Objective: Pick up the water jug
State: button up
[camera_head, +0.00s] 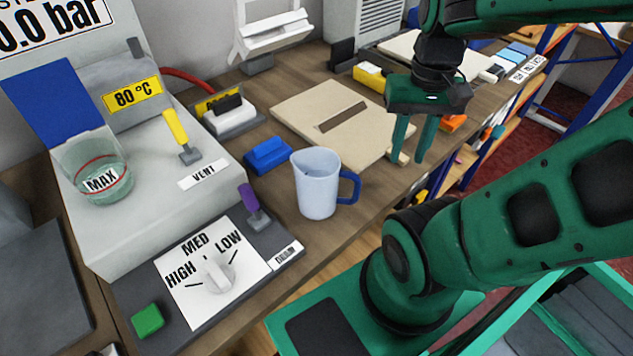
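The water jug (317,186) is a pale blue-white jug with a darker blue handle (348,188) on its right side. It stands upright on the brown wooden worktop, near the front edge. My gripper (411,158) is behind and to the right of the jug, pointing down with its two green fingers spread apart and nothing visible between them. It is apart from the jug, near the right end of a beige board.
A steam unit with a clear MAX container (98,168) stands left. A dial panel (215,272) with a purple lever (249,198) is left of the jug. A blue block (267,155) lies behind it. The beige board (300,105) is behind right.

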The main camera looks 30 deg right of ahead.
aim_at(318, 199)
jog(key=u, duration=0.25)
jog(key=k, duration=1.35)
jog(key=z, duration=0.95)
jog(key=i, duration=1)
